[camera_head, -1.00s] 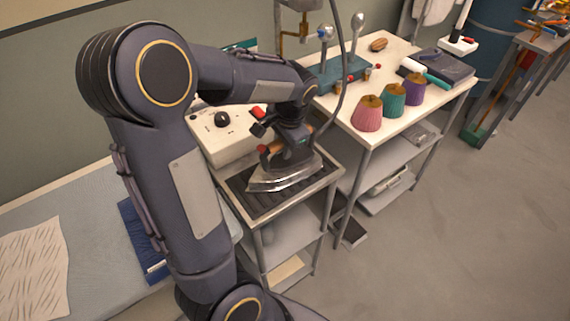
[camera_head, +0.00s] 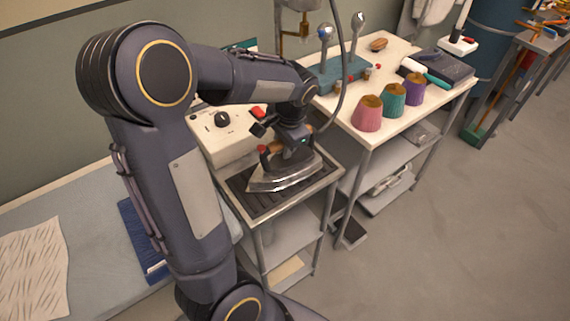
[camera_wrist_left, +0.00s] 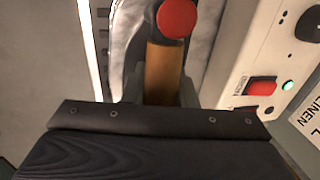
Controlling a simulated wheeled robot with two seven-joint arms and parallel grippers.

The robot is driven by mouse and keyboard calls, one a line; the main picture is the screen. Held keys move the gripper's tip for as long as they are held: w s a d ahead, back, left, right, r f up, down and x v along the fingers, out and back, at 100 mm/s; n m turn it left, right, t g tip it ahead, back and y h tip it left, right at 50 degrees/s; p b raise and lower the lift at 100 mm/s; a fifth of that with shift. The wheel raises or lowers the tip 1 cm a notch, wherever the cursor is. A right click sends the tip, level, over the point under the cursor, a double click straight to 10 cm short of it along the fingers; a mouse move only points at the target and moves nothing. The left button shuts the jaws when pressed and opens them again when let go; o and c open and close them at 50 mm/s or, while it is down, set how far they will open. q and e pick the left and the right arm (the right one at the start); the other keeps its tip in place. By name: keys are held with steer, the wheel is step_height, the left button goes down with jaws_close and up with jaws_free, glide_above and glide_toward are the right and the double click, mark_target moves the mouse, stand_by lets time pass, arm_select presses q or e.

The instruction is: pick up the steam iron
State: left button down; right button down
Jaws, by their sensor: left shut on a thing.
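The steam iron (camera_head: 285,172) has a silver body and a brown handle with a red knob at its front. In the head view it is over the dark ribbed rest (camera_head: 247,196) on a small cart; I cannot tell whether it touches the rest. My left gripper (camera_head: 283,150) comes down from above and is shut on the handle. In the left wrist view the iron's brown handle (camera_wrist_left: 164,74) stands between the fingers, with the red knob beyond it. My right gripper is not in view.
A white control box (camera_head: 222,135) with a black dial and red switch stands close behind the iron. A table to the right holds thread cones (camera_head: 367,114). A hose (camera_head: 345,70) hangs near the gripper. An ironing surface (camera_head: 95,240) lies left.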

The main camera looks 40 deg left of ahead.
arm_select(q)
steer(key=shift+w+r, duration=0.1)
steer(key=shift+r, duration=0.05)
steer(key=shift+r, duration=0.55)
step_height(320, 180, up, 2)
steer(key=shift+r, duration=0.2)
steer(key=s+d+r+b, duration=0.1)
steer(key=s+d+r, duration=0.4)
steer(key=s+r, duration=0.4)
steer(key=s, duration=0.4)
steer(key=shift+r+b, duration=0.2)
steer(key=shift+b, duration=0.2)
steer(key=shift+s, duration=0.1)
